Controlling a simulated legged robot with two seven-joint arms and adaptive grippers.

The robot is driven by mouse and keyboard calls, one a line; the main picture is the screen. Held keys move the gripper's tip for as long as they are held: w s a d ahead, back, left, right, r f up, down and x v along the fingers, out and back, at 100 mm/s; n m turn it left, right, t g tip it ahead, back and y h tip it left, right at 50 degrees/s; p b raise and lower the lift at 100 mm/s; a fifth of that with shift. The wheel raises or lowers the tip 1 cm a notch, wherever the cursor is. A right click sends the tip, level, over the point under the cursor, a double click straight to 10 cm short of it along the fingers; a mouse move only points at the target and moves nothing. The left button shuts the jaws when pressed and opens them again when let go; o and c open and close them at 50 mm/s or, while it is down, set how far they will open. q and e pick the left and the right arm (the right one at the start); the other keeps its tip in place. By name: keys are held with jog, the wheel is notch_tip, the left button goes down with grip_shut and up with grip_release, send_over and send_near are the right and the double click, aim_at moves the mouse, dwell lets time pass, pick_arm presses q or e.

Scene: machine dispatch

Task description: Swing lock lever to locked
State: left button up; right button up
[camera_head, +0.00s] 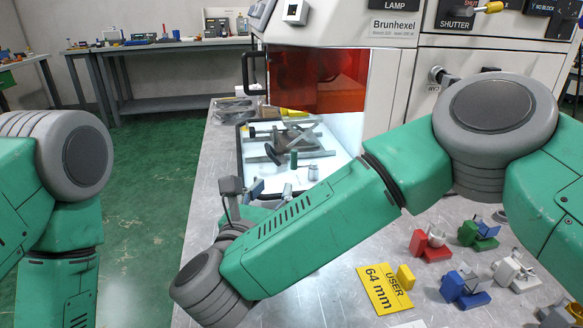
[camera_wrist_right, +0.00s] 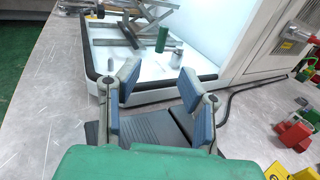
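A green upright cylinder, which may be the lock lever's handle, stands in the lit bay among metal bars in the head view (camera_head: 294,158) and the wrist view (camera_wrist_right: 162,38). I cannot tell for certain which part is the lock lever, or its position. My right gripper (camera_head: 243,192) is at the bay's front edge. In the right wrist view (camera_wrist_right: 158,88) its blue-padded fingers are apart with nothing between them, short of the green cylinder and not touching it. My left arm shows at the left of the head view, but its gripper is out of frame.
The Brunhexel machine (camera_head: 393,27) has a raised orange window (camera_head: 340,80) and a yellow-tipped shutter lever (camera_head: 490,8). Red (camera_head: 430,245), green, blue and white fixtures and a yellow "USER 64 mm" sign (camera_head: 384,289) lie on the bench at right.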

aim_at(292, 158)
jog(key=shift+w+d+f, duration=0.1)
jog(key=shift+w+d, duration=0.1)
jog(key=shift+w, duration=0.1)
jog(key=b+x, duration=0.2)
jog(key=x, duration=1)
jog(key=shift+w, duration=0.15)
jog(key=shift+w+d, duration=0.25)
jog(key=shift+w, duration=0.15)
jog(key=shift+a, duration=0.1)
jog(key=shift+c, duration=0.3)
grip_shut()
